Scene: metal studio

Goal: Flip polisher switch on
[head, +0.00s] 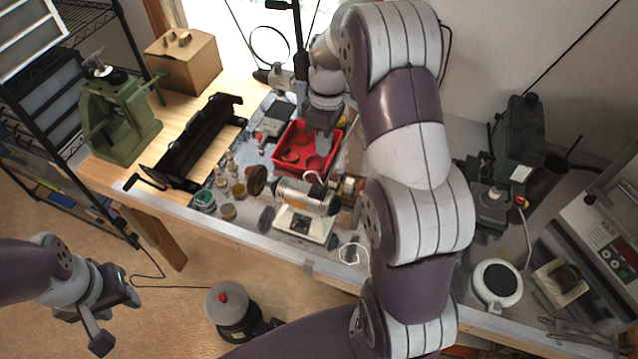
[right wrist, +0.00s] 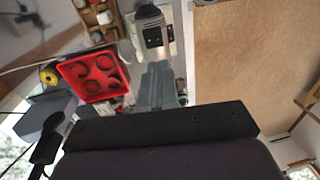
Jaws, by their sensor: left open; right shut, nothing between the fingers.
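The polisher (head: 305,197) is a silver cylindrical motor on a white base, in the middle of the bench in the head view. A dark switch plate (head: 300,223) shows on its base. In the right wrist view the polisher (right wrist: 148,14) is at the top, with the black switch plate (right wrist: 153,38) facing me; its on or off position is too small to tell. My right gripper (head: 322,130) is shut and empty above the red tray, behind the polisher. Its fingers (right wrist: 156,85) point toward the switch plate, apart from it. My left gripper (head: 112,318) is open and empty, left of the bench.
A red tray (head: 335,137) with round brown pieces lies behind the polisher. Small jars (head: 228,211) and a black roller machine (head: 195,140) stand to its left. A green machine (head: 118,115) is farther left. A white round device (head: 497,284) is at the right.

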